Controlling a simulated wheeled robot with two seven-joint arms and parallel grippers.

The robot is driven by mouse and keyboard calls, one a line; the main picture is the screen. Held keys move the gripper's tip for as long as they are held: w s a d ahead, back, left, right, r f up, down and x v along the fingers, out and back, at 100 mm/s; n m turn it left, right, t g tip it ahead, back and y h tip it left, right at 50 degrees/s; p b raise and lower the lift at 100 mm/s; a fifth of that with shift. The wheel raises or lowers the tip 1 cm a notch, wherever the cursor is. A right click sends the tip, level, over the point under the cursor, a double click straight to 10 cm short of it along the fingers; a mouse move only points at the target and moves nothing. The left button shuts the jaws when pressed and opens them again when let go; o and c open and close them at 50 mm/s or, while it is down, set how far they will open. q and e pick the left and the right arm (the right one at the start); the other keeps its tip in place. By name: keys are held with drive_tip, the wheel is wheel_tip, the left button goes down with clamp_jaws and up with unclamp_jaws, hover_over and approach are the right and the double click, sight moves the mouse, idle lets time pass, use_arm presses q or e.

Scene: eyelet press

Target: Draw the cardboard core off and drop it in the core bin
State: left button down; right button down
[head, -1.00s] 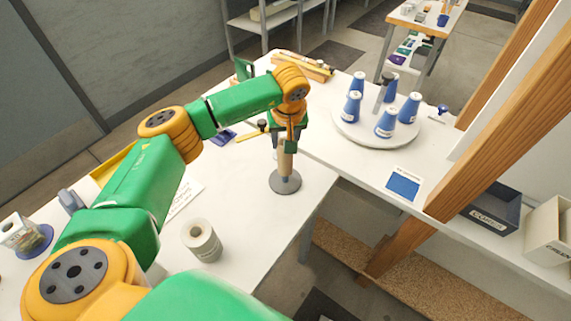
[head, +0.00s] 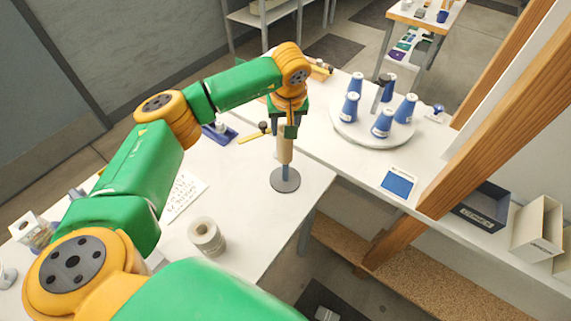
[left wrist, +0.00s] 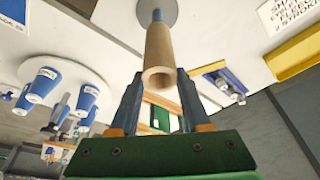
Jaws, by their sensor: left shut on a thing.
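The tan cardboard core (head: 285,150) stands upright around a thin post (head: 285,172) on a round grey base (head: 285,181) near the table's edge. A bare length of post shows between the core and the base. My left gripper (head: 286,131) points down from above and is shut on the core's upper end. In the left wrist view the core (left wrist: 160,48) lies between the two fingers (left wrist: 160,80), with its open end towards me and the post at its far end. The dark bin labelled CORES (head: 479,217) is at the right. My right gripper is out of view.
A round white turntable (head: 350,128) with several blue cones stands at the back, right of my gripper. A wooden upright (head: 440,195) rises in front of the dark bin. A pale box (head: 534,235) stands beside that bin. A whitish roll (head: 206,236) stands at the table's front.

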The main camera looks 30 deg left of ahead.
use_arm(q)
drive_tip(key=shift+r+p, duration=0.4)
drive_tip(key=shift+r, duration=1.6)
